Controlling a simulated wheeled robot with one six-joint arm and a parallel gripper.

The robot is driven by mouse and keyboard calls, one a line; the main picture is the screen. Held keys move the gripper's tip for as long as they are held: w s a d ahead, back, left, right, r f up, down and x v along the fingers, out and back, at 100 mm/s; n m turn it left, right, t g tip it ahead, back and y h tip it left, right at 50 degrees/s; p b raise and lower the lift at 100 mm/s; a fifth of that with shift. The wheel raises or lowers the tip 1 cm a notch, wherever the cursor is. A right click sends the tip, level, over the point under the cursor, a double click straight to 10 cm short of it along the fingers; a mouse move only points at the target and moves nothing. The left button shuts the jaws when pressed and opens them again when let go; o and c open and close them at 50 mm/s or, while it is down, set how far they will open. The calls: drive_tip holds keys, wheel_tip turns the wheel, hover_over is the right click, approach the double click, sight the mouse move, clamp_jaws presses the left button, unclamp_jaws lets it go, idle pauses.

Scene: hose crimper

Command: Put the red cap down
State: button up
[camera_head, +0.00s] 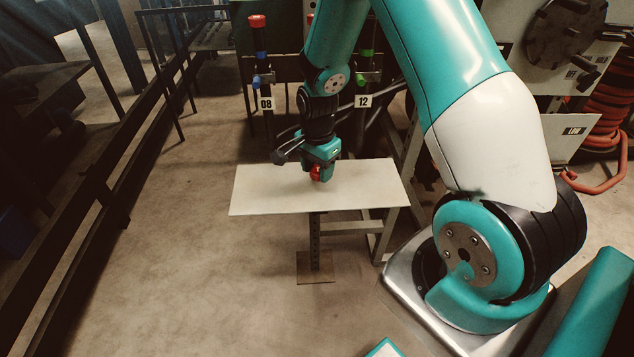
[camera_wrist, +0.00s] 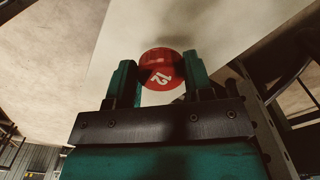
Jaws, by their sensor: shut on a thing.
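The red cap (camera_wrist: 160,66) is held between the two fingers of my gripper (camera_wrist: 165,82) in the wrist view. The tabletop (camera_wrist: 115,65) also fills the area behind the cap in the wrist view.
A dark railing (camera_head: 150,120) runs along the left. An orange hose (camera_head: 605,110) is coiled at right. The tabletop is otherwise bare.

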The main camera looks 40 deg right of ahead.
sight(317, 190)
drive_tip(key=shift+f, duration=2.4)
drive_tip(key=shift+f, duration=0.15)
drive_tip(key=o, duration=1.2)
